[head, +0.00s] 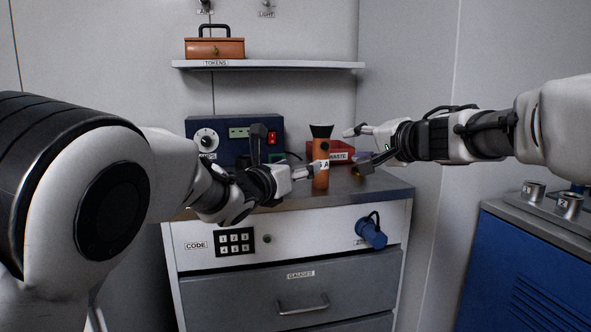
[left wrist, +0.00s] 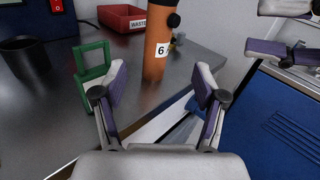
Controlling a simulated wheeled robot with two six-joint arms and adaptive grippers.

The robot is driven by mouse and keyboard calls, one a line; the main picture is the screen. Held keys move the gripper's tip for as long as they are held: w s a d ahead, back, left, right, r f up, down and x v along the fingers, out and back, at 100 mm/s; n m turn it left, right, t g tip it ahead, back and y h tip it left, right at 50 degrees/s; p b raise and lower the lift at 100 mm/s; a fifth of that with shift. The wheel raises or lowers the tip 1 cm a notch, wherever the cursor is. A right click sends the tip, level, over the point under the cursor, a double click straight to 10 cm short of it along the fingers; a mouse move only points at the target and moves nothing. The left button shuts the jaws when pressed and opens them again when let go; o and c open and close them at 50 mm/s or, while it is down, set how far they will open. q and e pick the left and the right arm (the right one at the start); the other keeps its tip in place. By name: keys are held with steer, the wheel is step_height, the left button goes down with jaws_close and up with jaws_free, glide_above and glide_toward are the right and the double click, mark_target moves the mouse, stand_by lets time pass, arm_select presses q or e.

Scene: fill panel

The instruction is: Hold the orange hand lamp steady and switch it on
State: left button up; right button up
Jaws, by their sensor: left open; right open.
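The orange hand lamp (head: 321,178) stands upright on the grey worktop, with a flared black head on top.
A red WASTE bin (left wrist: 122,18) stands behind the lamp. A green frame (left wrist: 93,77) and a dark cup (left wrist: 24,56) stand to its left. A blue power unit (head: 222,127) is at the back left. A blue cabinet (head: 522,262) is at the right.

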mark_target(317, 159)
arm_select(q)
steer(key=shift+m, duration=0.5)
steer(key=x, duration=1.2)
steer(key=shift+w+a+f, duration=0.1)
steer(key=shift+f, duration=0.1)
steer(key=shift+c, duration=0.3)
jaws_close()
arm_select(e)
jaws_close()
